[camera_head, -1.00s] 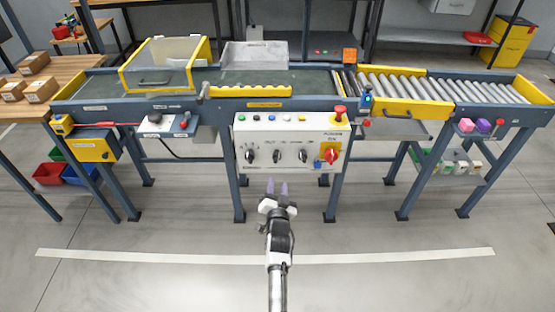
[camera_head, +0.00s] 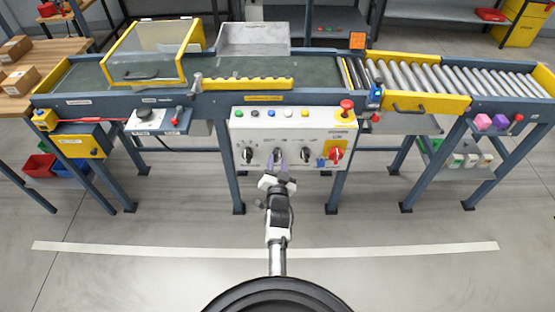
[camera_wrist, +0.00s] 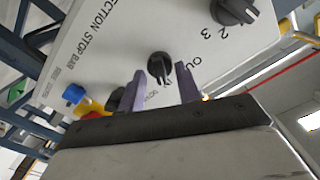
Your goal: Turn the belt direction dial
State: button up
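The control panel (camera_head: 292,118) is a white box on the conveyor's front, with a row of black dials. The middle dial (camera_head: 278,154), black with a pale pointer line, is straight ahead of my gripper (camera_head: 277,167). In the wrist view this dial (camera_wrist: 160,66) shows between the two purple fingertips, near lettering that seems to read OUT and IN. My gripper (camera_wrist: 161,74) is open, with a finger on each side of the dial in the picture. I cannot tell whether the fingers touch it.
Another black dial (camera_wrist: 235,11) marked 2 and 3 sits to one side. A third dial (camera_wrist: 117,98) is partly hidden by a finger. A red switch (camera_head: 336,154) and red mushroom button (camera_head: 346,104) are at the panel's right. The floor in front is clear.

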jog(key=shift+c, duration=0.2)
grip_shut()
jog(key=shift+n, duration=0.3)
jog(key=n, duration=0.5)
jog(key=shift+b, duration=0.4)
jog(key=n, duration=0.6)
jog(key=shift+a+r, duration=0.1)
jog(key=shift+r, duration=0.05)
jog(key=shift+n, duration=0.3)
jog(key=shift+c, duration=0.2)
grip_release()
jog(key=shift+o, duration=0.4)
